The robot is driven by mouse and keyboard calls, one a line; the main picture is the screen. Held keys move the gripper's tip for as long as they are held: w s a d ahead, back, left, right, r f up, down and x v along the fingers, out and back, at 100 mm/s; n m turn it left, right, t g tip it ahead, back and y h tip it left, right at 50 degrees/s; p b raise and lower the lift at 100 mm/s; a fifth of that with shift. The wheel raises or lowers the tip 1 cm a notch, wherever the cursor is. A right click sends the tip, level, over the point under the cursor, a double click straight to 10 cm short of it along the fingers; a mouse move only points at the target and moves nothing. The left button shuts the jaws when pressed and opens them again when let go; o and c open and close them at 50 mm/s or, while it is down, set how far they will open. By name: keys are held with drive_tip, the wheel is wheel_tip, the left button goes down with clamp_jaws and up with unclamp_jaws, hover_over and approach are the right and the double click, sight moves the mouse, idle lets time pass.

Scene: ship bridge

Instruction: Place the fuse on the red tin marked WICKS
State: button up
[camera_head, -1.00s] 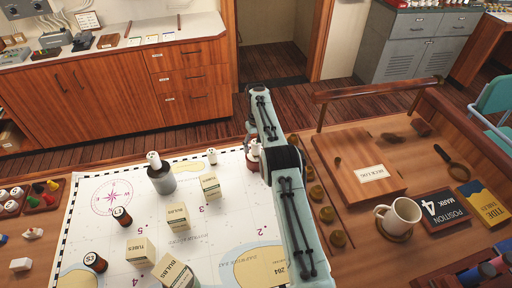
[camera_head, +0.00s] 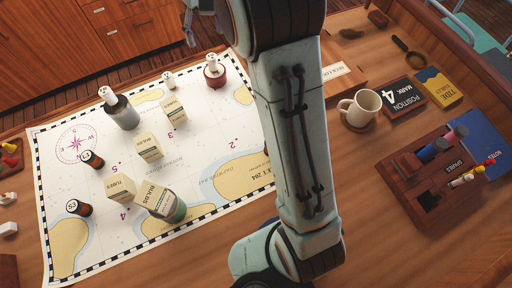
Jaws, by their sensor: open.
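A red tin (camera_head: 214,81) stands at the chart's top right corner, and its marking cannot be read. A white, fuse-like piece (camera_head: 211,60) stands upright on top of it. Similar white pieces are the small one (camera_head: 168,79) on the chart and one (camera_head: 107,95) on a grey cylinder. My gripper (camera_head: 203,28) is at the top edge, partly out of frame, above and beyond the red tin. It is open and appears clear of the white piece. One dark finger shows; the other is hard to make out.
Cartons (camera_head: 149,147) and dark jars (camera_head: 92,159) stand on the chart (camera_head: 165,195). My arm crosses the middle. To the right are a white mug (camera_head: 360,107), position and tide books (camera_head: 438,88), and a wooden spares rack (camera_head: 410,165).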

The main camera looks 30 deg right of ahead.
drive_tip(key=s+a+f, duration=0.1)
drive_tip(key=s, duration=1.4)
drive_tip(key=s+a+f, duration=0.2)
drive_tip(key=s, duration=1.3)
drive_tip(key=shift+a+f+m+y, duration=0.2)
drive_tip(key=shift+f+m+y, duration=0.05)
drive_tip(key=shift+m+y, duration=0.05)
idle(1.9)
drive_tip(key=o, duration=0.8)
drive_tip(key=shift+c, duration=0.2)
